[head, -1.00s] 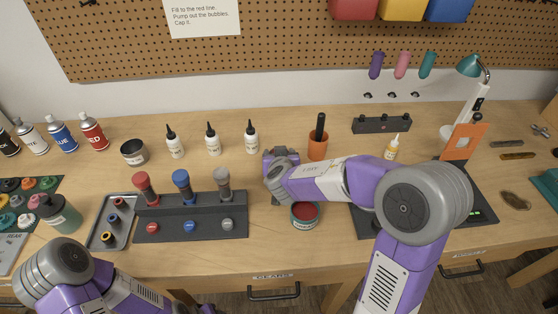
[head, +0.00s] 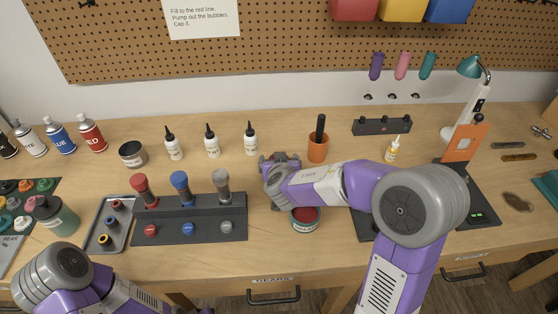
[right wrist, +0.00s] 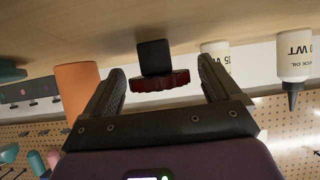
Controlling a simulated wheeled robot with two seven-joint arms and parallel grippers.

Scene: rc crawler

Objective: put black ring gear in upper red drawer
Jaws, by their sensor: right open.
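My right gripper (head: 280,160) reaches over the middle of the bench in the head view. Its fingers also show in the right wrist view (right wrist: 160,88), apart with nothing gripped. Between and beyond them is a small black block (right wrist: 153,57) against a dark red toothed disc (right wrist: 160,81); the fingers do not visibly touch either. I cannot tell whether either is part of the black ring gear, which I cannot otherwise make out. No upper red drawer is identifiable.
A red-topped tin (head: 305,219) stands just below my right forearm. A dark rack with coloured knobs (head: 190,207) and a grey tray (head: 91,238) of small rings stand left. An orange cup (head: 318,150) and white bottles (head: 250,140) stand behind. A drawer handle (head: 273,297) is at the front.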

